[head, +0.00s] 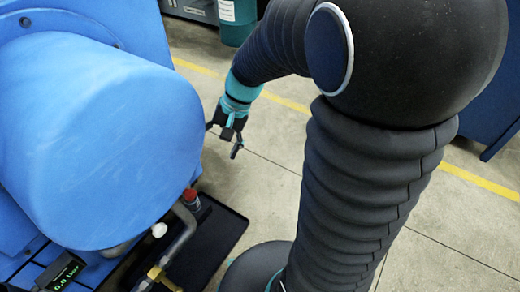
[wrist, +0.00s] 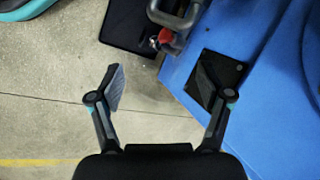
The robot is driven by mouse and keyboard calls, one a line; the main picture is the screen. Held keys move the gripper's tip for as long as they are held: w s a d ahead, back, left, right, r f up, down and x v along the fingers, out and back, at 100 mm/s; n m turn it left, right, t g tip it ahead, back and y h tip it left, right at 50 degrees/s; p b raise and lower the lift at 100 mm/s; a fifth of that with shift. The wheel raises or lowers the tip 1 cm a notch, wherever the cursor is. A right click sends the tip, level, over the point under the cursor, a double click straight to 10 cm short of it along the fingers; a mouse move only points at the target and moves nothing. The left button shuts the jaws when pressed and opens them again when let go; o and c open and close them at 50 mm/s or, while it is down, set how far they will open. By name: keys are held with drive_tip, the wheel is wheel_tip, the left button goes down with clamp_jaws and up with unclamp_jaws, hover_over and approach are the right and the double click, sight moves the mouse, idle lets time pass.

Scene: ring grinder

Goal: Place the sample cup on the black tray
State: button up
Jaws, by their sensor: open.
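A small dark cup with a red top (head: 191,197), which looks like the sample cup, is at the far end of the black tray (head: 228,236), close to the blue machine. It appears to stand on the tray, but its base is hard to make out. In the wrist view, the red top (wrist: 166,36) shows beside the right edge of the tray (wrist: 122,28), partly behind a grey pipe. My gripper (head: 222,139) is open and empty, beside the machine and apart from the cup and tray. Its spread fingers show in the wrist view (wrist: 159,80).
The large blue machine (head: 100,135) fills the left side of the head view. A grey bent pipe (head: 180,238) with a brass fitting passes over the tray near the cup. A small display (head: 63,272) sits at lower left. Concrete floor (head: 262,190) is clear beside the tray.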

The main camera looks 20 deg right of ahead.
drive_tip(key=s+d+r+n+t+h, duration=0.2)
drive_tip(key=s+r, duration=0.3)
drive_tip(key=s, duration=0.2)
drive_tip(key=s+d+r+n+t+h, duration=0.3)
drive_tip(key=s+r, duration=0.2)
drive_tip(key=s, duration=0.1)
drive_tip(key=shift+s+d, duration=0.15)
drive_tip(key=shift+s, duration=0.25)
